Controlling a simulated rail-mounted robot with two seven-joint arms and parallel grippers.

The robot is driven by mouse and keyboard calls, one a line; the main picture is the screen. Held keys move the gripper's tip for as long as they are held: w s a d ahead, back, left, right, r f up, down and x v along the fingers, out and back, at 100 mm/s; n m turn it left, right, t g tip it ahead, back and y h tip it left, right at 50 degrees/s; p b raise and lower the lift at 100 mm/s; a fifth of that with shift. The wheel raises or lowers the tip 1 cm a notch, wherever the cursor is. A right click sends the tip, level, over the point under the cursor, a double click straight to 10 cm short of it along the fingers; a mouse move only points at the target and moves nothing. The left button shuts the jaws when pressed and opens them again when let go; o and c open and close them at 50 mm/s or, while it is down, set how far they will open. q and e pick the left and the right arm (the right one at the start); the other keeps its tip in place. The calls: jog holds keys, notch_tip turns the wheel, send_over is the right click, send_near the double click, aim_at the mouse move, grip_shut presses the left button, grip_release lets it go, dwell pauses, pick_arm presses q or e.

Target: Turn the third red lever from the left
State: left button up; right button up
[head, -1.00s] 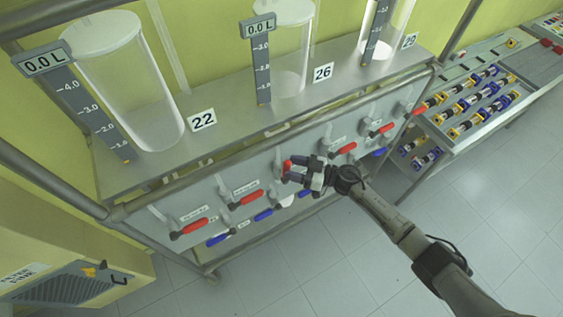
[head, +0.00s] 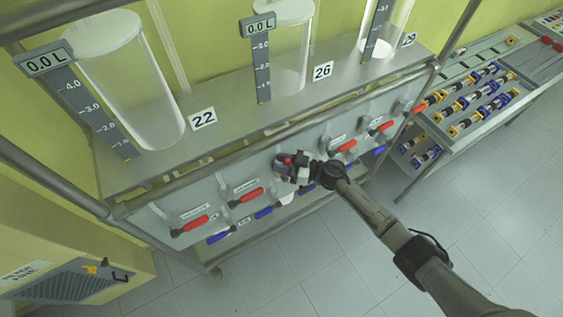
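A row of red levers runs along the front panel under the glass reactors. The first red lever (head: 192,226) and the second red lever (head: 247,198) lie slanted, pointing to the right. At the third lever's place, a small red part (head: 288,160) shows among the fingers of my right gripper (head: 284,168). The gripper hides most of this lever, so its angle and the grip on it are unclear. The fourth red lever (head: 344,147) is just right of the gripper, apart from it. My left gripper is out of view.
Blue levers (head: 221,237) sit lower on the panel. A steel rail (head: 165,193) runs above the levers. Glass reactors (head: 128,85) stand on the shelf. A table with fittings (head: 480,97) is at the right. Open floor lies in front.

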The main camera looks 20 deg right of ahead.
grip_shut()
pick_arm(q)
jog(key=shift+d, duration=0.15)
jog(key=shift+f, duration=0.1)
pick_arm(e)
jog(key=shift+d, duration=0.1)
